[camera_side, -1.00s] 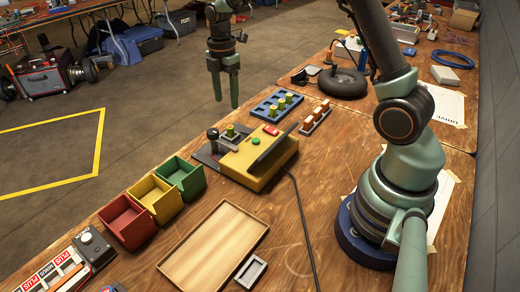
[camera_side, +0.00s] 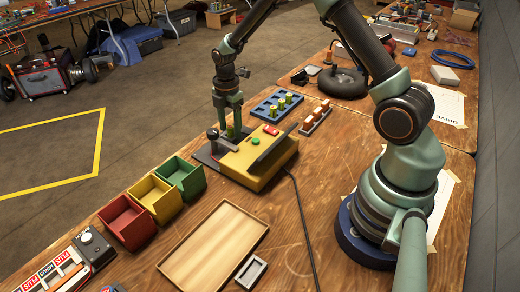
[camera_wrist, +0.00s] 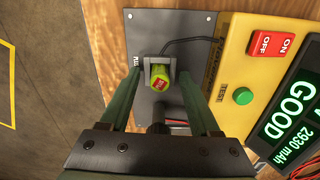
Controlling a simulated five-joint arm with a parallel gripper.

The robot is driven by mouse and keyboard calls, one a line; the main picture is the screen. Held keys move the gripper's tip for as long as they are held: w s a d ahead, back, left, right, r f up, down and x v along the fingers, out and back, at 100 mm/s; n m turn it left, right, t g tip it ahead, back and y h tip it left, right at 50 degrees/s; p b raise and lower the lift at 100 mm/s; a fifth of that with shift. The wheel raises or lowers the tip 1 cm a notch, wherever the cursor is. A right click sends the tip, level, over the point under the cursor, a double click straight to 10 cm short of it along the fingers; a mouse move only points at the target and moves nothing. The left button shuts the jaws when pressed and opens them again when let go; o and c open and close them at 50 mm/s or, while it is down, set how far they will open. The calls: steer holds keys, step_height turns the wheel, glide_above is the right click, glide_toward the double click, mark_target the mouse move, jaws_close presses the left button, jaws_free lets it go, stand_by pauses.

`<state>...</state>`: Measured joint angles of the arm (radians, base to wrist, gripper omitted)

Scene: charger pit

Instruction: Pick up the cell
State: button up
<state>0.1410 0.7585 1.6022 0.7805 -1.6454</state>
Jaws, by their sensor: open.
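The cell (camera_wrist: 162,74) is green with a red label on its end and sits in a grey holder on the tester's dark plate (camera_wrist: 146,24). In the side view the cell (camera_side: 230,132) shows low between my fingers. My gripper (camera_side: 234,134) has come down over it with its fingers apart. In the wrist view the two fingers of my gripper (camera_wrist: 160,85) stand left and right of the cell, with a gap on each side. The yellow tester (camera_wrist: 239,60) has a red ON/OFF switch, a green button and a screen reading GOOD, 2930 mAh.
A blue rack (camera_side: 262,108) with several green cells stands behind the tester. Red (camera_side: 140,237), yellow (camera_side: 165,214) and green (camera_side: 192,192) bins stand front left. An empty wooden tray (camera_side: 196,278) lies in front.

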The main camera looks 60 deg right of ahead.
jaws_close()
steer(key=shift+r, duration=0.15)
